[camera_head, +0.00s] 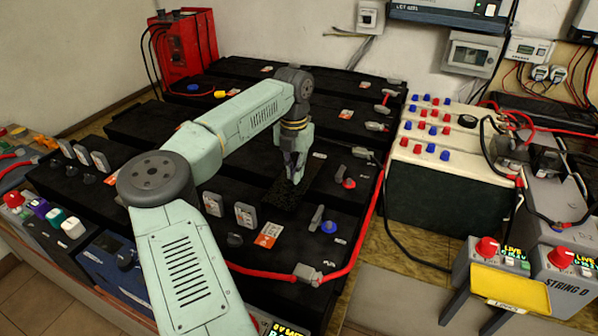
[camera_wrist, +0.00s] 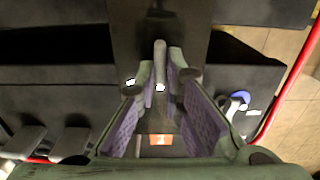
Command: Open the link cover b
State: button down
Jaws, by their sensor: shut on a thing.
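My gripper (camera_head: 292,176) reaches down over the black battery bank, near its middle. In the wrist view my gripper (camera_wrist: 163,76) has its two purple-lined fingers on either side of a narrow grey tab (camera_wrist: 160,66), shut on it. The tab stands on a dark flat piece, which looks like the link cover (camera_wrist: 128,22). In the head view this dark, rough-topped cover (camera_head: 284,196) shows just below my fingertips. The tab itself is hidden there by the fingers. I cannot read a letter on the cover, nor tell how far it is tilted.
Grey upright clips (camera_head: 245,215) stand left of the cover. A red-topped terminal (camera_head: 349,183) and a blue-topped terminal (camera_head: 329,226) stand to its right. A red cable (camera_head: 368,225) runs along the bank's right edge. A cream cabinet (camera_head: 440,185) stands farther right.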

jog(key=c, duration=1.7)
grip_release()
jog(key=shift+r, duration=0.1)
notch_tip(320, 180, up, 12)
jog(key=shift+d, duration=0.1)
